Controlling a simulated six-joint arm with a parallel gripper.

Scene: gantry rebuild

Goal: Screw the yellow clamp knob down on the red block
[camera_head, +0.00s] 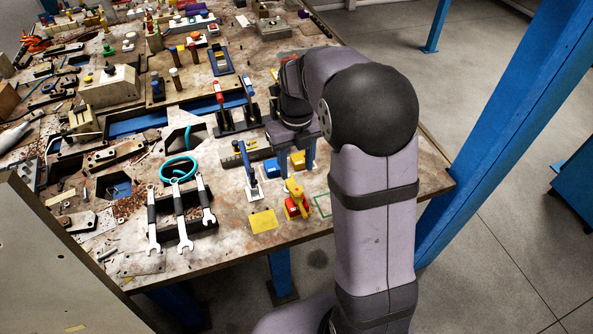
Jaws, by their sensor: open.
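The red block (304,211) sits near the front edge of the bench, left of my arm. The yellow clamp knob (293,189) stands on top of it; how far down it is screwed is too small to tell. My gripper (296,160) is behind the knob and block, pointing down at the bench. It is open, and its fingers are partly hidden by my wrist. It is apart from the yellow knob, and I see nothing held in it.
A blue block (272,168) and a yellow block (298,160) are close to my gripper. A blue-handled toggle clamp (250,175) stands left of the red block. A yellow plate (263,221) lies in front. Wrenches (180,215) fill a tray further left.

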